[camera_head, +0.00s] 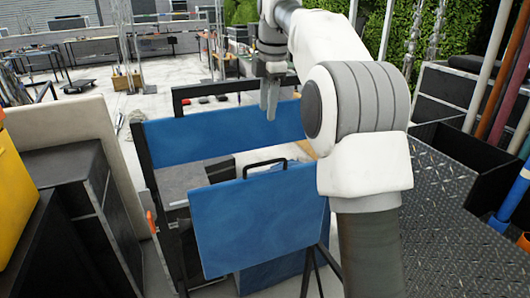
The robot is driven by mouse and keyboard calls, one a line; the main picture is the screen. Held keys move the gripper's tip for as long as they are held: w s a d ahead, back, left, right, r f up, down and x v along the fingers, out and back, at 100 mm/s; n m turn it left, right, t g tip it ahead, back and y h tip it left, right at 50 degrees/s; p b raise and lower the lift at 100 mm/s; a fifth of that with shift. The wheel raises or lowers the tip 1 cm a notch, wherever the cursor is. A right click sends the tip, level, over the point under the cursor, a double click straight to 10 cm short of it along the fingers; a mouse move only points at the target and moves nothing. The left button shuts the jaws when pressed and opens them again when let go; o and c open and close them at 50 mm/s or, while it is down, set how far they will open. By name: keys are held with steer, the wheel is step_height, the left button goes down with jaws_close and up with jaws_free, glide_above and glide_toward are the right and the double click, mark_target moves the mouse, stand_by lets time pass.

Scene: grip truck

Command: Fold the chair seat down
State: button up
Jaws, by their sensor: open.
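The chair has a black frame, a wide blue backrest (222,133) and a blue seat panel (255,222). The seat panel stands steeply tilted, nearly upright, in front of and below the backrest. A black handle (265,164) sits at its top edge. My gripper (269,112) points down with its fingers over the right part of the backrest, above and apart from the seat's top edge. It is open and holds nothing. My arm hides the seat's right edge and the right side of the chair.
A dark cabinet (90,200) with a tan board (75,140) stands close on the left, beside a yellow object (12,185). A black diamond-plate surface (450,210) and a rack of poles (488,85) are on the right. Open concrete floor (100,95) lies behind.

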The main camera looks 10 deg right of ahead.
mark_target(263, 163)
steer(key=w+f, duration=0.1)
steer(key=f, duration=0.4)
steer(key=w+f, duration=0.1)
steer(key=f, duration=0.5)
steer(key=w+f, duration=0.1)
steer(key=f, duration=0.4)
steer(key=shift+a+f, duration=0.4)
jaws_close()
stand_by(0.5)
